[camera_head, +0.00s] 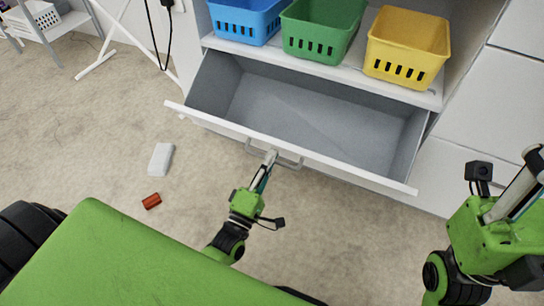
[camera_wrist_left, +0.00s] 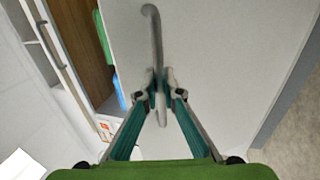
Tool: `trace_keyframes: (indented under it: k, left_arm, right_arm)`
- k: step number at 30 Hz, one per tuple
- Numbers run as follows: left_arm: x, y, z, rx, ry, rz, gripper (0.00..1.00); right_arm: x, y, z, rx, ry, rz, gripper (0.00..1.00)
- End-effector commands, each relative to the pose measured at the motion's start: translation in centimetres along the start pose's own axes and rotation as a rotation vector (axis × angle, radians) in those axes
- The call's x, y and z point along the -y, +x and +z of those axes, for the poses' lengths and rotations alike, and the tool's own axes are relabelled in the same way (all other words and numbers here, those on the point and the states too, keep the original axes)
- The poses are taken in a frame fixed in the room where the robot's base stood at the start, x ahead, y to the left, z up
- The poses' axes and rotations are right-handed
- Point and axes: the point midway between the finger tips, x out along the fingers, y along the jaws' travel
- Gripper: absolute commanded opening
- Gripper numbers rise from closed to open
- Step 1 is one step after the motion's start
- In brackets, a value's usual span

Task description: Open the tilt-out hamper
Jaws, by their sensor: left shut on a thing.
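The tilt-out hamper stands open, its white front panel (camera_head: 345,168) leaning out from the cabinet and its grey inside (camera_head: 310,115) showing empty. A grey bar handle (camera_head: 291,164) is on the outer face of the front. My left gripper (camera_head: 270,156) is shut on the handle. In the left wrist view the handle (camera_wrist_left: 154,35) runs down between the fingertips of my left gripper (camera_wrist_left: 153,104). My right gripper (camera_head: 530,170) is at the right edge, away from the hamper; its fingers are partly cut off, so I cannot tell whether they are open.
Blue (camera_head: 243,22), green (camera_head: 318,30) and yellow (camera_head: 407,48) baskets stand on the shelf (camera_head: 300,62) above the hamper. A white block (camera_head: 161,159) and a small red object (camera_head: 151,201) lie on the floor to the left. A white-framed stand (camera_head: 110,35) is at upper left.

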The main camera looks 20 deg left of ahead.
Motion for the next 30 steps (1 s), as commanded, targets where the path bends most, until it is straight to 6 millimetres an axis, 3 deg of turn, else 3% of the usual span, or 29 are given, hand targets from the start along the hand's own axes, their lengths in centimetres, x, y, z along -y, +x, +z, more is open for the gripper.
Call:
trace_keyframes:
  k: [6, 8, 20, 30]
  left_arm:
    - [0.8, -0.7, 0.1, 0.002, 0.001, -0.018, 0.00]
    - [0.8, -0.7, 0.1, 0.002, 0.001, -0.019, 0.14]
    - [0.5, -0.8, 0.1, 0.002, 0.000, -0.013, 0.14]
    - [0.5, -6.0, 0.0, 0.001, 0.000, -0.017, 0.14]
  right_arm:
    - [0.0, 0.0, 0.0, 0.000, 0.000, 0.000, 0.40]
    - [0.0, 0.0, 0.0, 0.000, 0.000, 0.000, 0.40]
    - [0.0, -0.1, 0.0, 0.001, -0.001, 0.001, 0.40]
    - [0.0, 0.0, 0.0, 0.000, 0.000, 0.000, 0.40]
